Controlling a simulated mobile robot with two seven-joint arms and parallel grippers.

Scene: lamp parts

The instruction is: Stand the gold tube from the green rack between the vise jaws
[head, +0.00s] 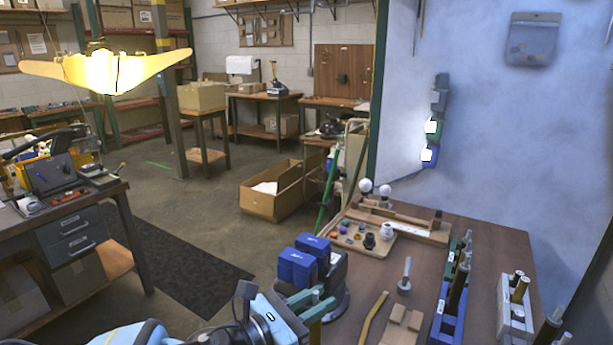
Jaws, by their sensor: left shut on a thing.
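My left gripper (316,300) comes in from the bottom and is shut on a gold tube (315,332). Only a short stretch of the tube shows under the teal fingers, and it looks roughly upright. The vise (335,272), grey with two blue jaws (297,268), stands just behind the gripper on the table's left side. The tube is in front of the jaws, not between them as far as I can see. The green rack (452,262) is to the right, partly hidden by dark tubes. My right gripper is not in view.
A blue rack (447,325) and a white rack (506,318) with tubes stand on the right of the table. A tan tray (378,248) with small parts is behind. A curved gold piece (373,318) and a grey bolt-like part (405,275) are in between.

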